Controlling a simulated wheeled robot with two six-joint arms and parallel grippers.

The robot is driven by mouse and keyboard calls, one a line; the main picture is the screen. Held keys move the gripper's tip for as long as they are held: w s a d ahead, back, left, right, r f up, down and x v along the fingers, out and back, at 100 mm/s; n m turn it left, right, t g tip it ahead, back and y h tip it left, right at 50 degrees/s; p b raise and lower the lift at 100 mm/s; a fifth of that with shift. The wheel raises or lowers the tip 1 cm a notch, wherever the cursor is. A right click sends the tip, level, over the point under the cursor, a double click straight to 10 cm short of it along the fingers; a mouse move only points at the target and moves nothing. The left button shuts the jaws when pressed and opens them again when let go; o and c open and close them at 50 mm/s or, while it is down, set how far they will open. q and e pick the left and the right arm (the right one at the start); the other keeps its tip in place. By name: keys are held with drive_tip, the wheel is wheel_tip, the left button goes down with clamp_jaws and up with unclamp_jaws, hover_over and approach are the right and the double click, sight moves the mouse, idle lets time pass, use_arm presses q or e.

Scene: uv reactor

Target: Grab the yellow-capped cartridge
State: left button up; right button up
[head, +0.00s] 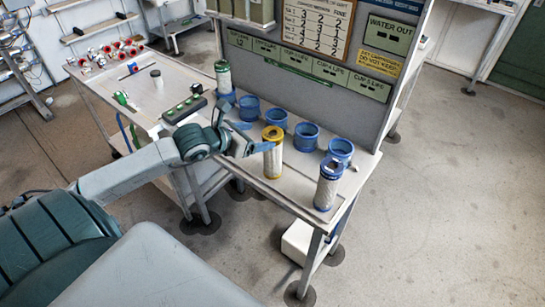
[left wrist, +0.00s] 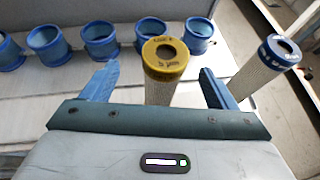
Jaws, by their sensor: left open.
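The yellow-capped cartridge (head: 272,153) stands upright on the bench near its front edge, with a pale body. In the left wrist view its yellow cap (left wrist: 165,58) shows between the two blue fingers of my left gripper (left wrist: 160,85). In the head view my left gripper (head: 252,138) is at the cartridge's upper left side. It is open, with a gap between each finger and the cap in the wrist view. The lower part of the cartridge is hidden by the gripper body there. My right gripper is not in view.
A blue-capped cartridge (head: 327,184) stands to the right, close to the right finger in the wrist view. A green-capped cartridge (head: 223,77) stands at the back left. Several blue cups (head: 306,137) line the bench below the upright panel (head: 300,75).

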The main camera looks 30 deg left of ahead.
sight(269, 134)
use_arm(q)
drive_tip(key=shift+w+d+f, duration=0.1)
drive_tip(key=shift+w+d, duration=0.1)
drive_tip(key=shift+w, duration=0.3)
drive_tip(key=shift+w+d+f, duration=0.1)
drive_tip(key=shift+w+d, duration=0.05)
drive_tip(key=shift+w, duration=0.15)
drive_tip(key=shift+w+d+f, duration=0.25)
drive_tip(key=shift+w, duration=0.2)
drive_tip(key=shift+w+f+p, duration=0.1)
drive_tip(key=shift+w+p, duration=0.05)
drive_tip(key=shift+p, duration=0.15)
drive_tip(key=shift+w+d+f+p, duration=0.1)
drive_tip(key=shift+w+d+p, duration=0.05)
drive_tip(key=shift+w+p, duration=0.25)
drive_tip(key=p+x, duration=0.1)
drive_tip(key=x, duration=0.2)
drive_tip(key=shift+w+d+f+p, duration=0.15)
drive_tip(key=shift+w+p, duration=0.05)
drive_tip(key=shift+p, duration=0.1)
drive_tip(key=shift+w+f, duration=0.25)
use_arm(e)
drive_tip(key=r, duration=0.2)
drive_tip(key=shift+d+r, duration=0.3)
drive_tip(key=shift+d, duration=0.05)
